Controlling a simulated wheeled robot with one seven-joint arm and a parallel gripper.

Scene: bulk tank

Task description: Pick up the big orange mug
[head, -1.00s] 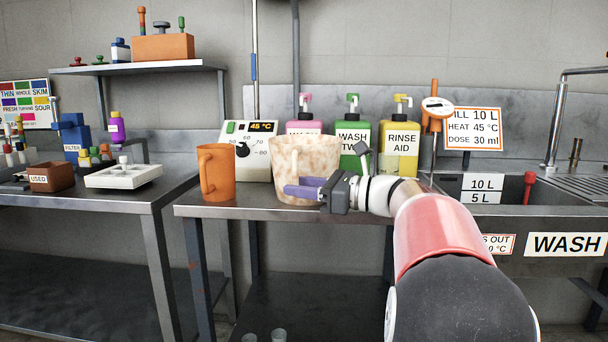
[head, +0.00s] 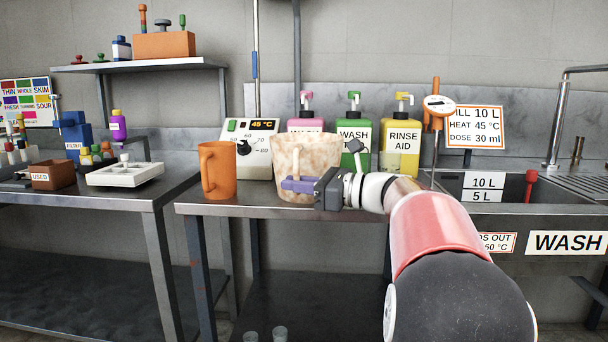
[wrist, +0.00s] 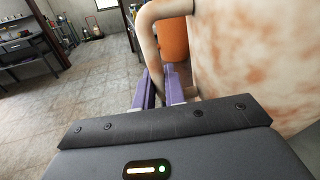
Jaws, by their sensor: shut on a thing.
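The big orange mug (head: 222,170) stands upright on the steel table, left of a larger cream jug with brown mottling (head: 318,153). My gripper (head: 298,186) is at the front of the mottled jug, with its purple fingers shut on that jug's handle. In the wrist view, the fingers (wrist: 160,88) are on either side of the lower handle, and the mottled jug's wall (wrist: 255,60) fills the right. The orange mug (wrist: 173,42) shows behind the handle there, apart from my fingers. The jug's base is partly hidden by my gripper.
A temperature control box (head: 248,140) and pink, green and yellow pump bottles (head: 403,145) stand behind the jug. A wash sink (head: 530,200) is at the right. A side table at the left holds a white tray (head: 125,176) and a brown box (head: 52,176).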

